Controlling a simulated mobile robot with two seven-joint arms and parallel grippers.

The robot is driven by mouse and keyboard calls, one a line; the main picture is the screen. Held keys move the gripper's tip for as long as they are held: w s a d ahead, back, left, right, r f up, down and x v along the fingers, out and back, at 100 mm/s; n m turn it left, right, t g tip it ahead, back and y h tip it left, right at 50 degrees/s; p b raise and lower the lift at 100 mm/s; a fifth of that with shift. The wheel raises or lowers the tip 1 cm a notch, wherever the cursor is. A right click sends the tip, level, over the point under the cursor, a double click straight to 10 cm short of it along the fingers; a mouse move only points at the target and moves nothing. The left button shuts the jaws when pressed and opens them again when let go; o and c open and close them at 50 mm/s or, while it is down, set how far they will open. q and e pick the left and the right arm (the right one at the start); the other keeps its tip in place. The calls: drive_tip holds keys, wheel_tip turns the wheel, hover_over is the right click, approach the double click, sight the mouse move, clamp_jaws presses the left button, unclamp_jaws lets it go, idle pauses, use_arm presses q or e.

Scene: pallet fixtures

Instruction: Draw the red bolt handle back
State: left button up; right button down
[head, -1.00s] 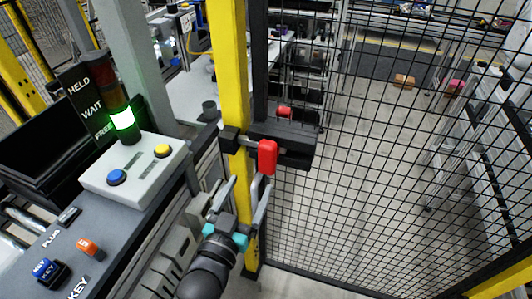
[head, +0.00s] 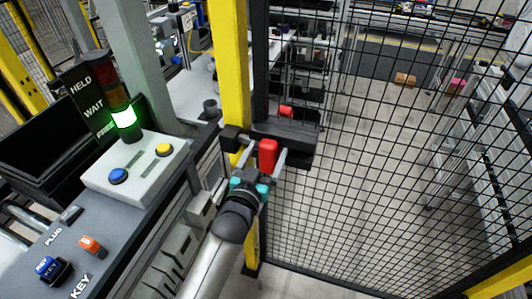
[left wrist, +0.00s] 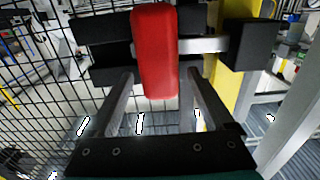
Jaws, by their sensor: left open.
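The red bolt handle (head: 268,151) sticks out from the black latch block on the mesh gate, beside the yellow post. My left gripper (head: 266,158) is open, with one finger on each side of the handle. In the left wrist view the red handle (left wrist: 155,55) hangs between the two open fingers (left wrist: 160,85), with a gap visible on both sides low down. A grey bolt rod (left wrist: 205,45) runs from behind the handle to a black block (left wrist: 249,45) on the post. My right gripper is out of view.
The yellow post (head: 230,60) stands left of the latch, and the mesh gate (head: 390,170) fills the right. A grey console (head: 110,225) with a button box (head: 135,172) is at the left. The stack light (head: 123,118) glows green at FREE.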

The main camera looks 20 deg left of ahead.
use_arm(q)
clamp_jaws()
idle(0.7)
idle(0.3)
